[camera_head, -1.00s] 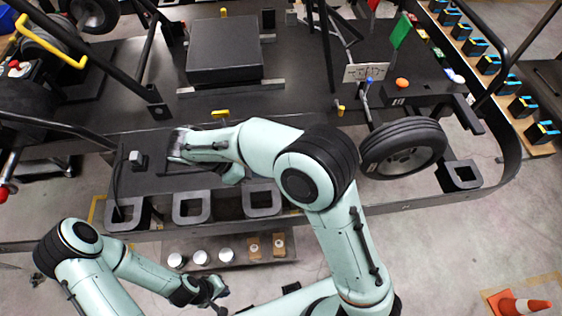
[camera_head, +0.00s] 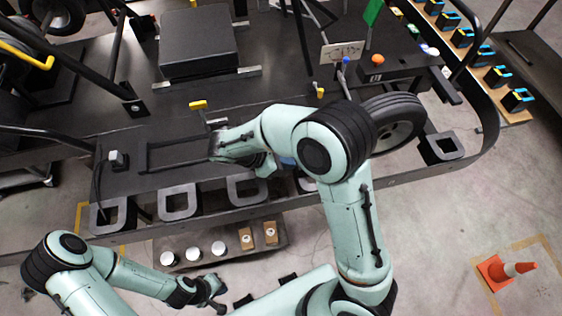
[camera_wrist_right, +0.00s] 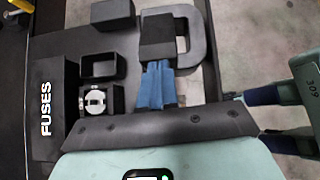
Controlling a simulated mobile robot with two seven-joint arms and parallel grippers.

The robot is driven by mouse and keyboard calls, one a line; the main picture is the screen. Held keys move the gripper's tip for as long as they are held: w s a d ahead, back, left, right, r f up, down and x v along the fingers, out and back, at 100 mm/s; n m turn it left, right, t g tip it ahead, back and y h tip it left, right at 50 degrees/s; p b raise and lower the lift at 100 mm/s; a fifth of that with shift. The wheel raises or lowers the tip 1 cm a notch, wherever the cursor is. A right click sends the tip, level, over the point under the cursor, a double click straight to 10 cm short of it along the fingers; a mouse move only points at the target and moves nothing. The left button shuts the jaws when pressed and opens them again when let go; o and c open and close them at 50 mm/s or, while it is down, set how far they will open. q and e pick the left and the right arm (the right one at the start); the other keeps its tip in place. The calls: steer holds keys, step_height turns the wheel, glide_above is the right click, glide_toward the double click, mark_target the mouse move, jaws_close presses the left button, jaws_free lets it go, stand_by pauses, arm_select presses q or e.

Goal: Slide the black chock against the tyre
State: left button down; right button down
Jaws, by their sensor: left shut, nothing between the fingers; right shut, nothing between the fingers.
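My right gripper (camera_wrist_right: 157,72) is shut and its blue fingertips point at a black block (camera_wrist_right: 158,38) in the right wrist view, apparently the chock. The tips seem to touch its near face; the block is not between them. In the head view the right gripper (camera_head: 287,162) shows only as a bit of blue under my arm, which hides the block. The tyre (camera_head: 397,122) lies on the right of the dark bench, partly behind my right elbow. The gap between block and tyre cannot be seen. My left gripper (camera_head: 208,291) is shut and empty, low at the front.
A black FUSES box (camera_wrist_right: 50,110), a small open bin (camera_wrist_right: 100,67) and a holder with a silver part (camera_wrist_right: 95,100) stand left of the fingers. Square frames (camera_head: 178,202) line the bench's front edge.

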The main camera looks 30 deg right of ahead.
steer(key=d, duration=0.2)
steer(key=s+d, duration=0.1)
steer(key=d, duration=0.5)
steer(key=shift+s, duration=0.25)
steer(key=shift+a, duration=0.15)
